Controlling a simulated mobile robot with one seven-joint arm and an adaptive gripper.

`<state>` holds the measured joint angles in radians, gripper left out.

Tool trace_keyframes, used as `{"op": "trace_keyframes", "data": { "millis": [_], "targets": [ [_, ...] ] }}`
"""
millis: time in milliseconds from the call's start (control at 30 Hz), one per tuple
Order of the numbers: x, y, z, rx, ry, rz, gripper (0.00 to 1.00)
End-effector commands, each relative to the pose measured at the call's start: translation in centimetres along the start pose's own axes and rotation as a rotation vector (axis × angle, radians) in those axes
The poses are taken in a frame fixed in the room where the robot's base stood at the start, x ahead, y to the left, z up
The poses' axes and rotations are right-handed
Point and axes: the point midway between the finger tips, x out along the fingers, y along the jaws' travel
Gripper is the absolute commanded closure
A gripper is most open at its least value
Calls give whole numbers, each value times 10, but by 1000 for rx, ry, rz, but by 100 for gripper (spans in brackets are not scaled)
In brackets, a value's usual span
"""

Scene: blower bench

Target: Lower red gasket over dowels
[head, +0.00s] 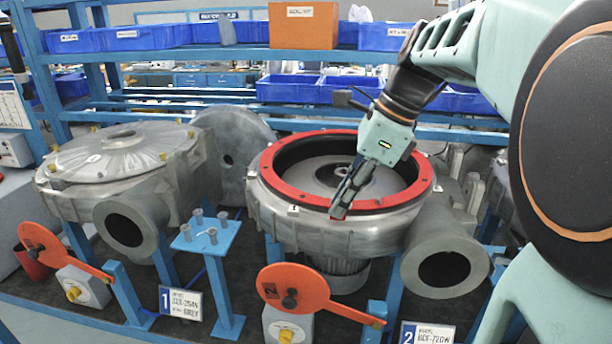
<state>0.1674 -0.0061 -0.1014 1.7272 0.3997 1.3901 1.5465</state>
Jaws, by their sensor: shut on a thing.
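The red gasket (285,188) is a flat ring with small holes, level over the round rim of the open grey blower housing (330,232) at the centre. From this view I cannot tell whether it rests on the rim or sits slightly above it. My gripper (341,208) reaches down from the upper right, and its fingers are shut on the gasket's front edge. The fingers and wrist cover part of the ring's front and right side. I cannot make out the dowels. A grey impeller (335,172) shows inside the ring.
A closed blower (110,165) stands at left. A small blue stand (207,240) holds several grey pegs. Orange paddles (292,290) (60,250) stand in front. A grey outlet pipe (445,262) juts out at right. Blue shelves with bins (290,88) run behind.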

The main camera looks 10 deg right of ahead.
Motion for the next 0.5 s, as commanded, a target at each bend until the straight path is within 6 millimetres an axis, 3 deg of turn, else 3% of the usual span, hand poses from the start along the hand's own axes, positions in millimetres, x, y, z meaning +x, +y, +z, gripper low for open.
{"op": "trace_keyframes", "data": {
  "millis": [400, 433, 500],
  "targets": [
    [2, 0, -1, 0, 0, 0, 100],
    [2, 0, -1, 0, 0, 0, 87],
    [2, 0, -1, 0, 0, 0, 79]
  ]
}}
